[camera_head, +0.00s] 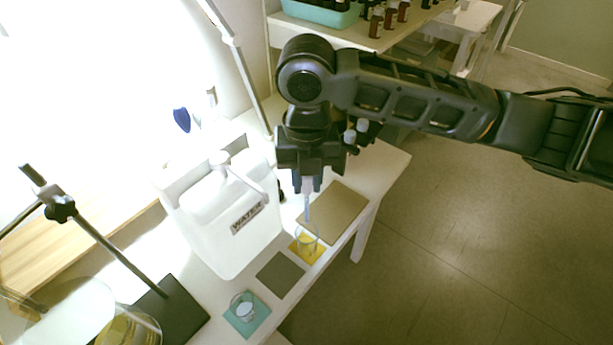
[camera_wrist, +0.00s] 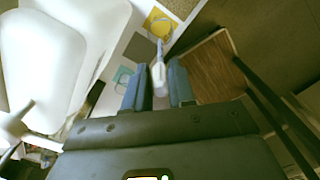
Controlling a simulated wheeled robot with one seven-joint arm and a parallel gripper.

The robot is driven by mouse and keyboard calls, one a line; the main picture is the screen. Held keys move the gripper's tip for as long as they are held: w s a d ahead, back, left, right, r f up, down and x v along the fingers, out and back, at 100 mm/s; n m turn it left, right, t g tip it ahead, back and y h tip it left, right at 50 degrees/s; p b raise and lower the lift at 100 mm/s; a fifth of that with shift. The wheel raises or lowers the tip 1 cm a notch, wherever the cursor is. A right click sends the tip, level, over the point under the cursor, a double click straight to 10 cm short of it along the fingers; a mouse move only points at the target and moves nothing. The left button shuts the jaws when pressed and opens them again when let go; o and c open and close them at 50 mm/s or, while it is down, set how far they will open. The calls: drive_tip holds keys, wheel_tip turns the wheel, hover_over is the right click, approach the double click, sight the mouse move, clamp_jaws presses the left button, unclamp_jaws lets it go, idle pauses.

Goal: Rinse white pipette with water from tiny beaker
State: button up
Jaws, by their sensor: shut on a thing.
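My gripper (camera_head: 308,186) points down and is shut on a pale pipette (camera_head: 308,207), held upright. The pipette also shows between the blue fingers of my gripper (camera_wrist: 158,88) in the wrist view (camera_wrist: 158,72). Its thin tip is right over or just inside the mouth of a small clear glass beaker (camera_head: 308,240); I cannot tell which. This beaker stands on a yellow mat (camera_head: 318,255). Another small glass beaker (camera_head: 244,309), with something whitish in it, stands on a teal mat (camera_head: 262,318). I cannot tell which beaker is the tiny one.
A large white jug marked WATER (camera_head: 220,225) stands left of my gripper. A grey mat (camera_head: 280,275) lies between the two beakers, and a brown board (camera_head: 333,208) lies right of the yellow mat. A stand (camera_head: 165,315) and large glassware (camera_head: 130,328) are at lower left.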

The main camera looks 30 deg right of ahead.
drive_tip(key=shift+f+b, duration=1.4)
drive_tip(key=shift+f, duration=0.5)
drive_tip(key=shift+o, duration=0.6)
clamp_jaws()
idle(1.3)
drive_tip(key=shift+c, duration=0.5)
unclamp_jaws()
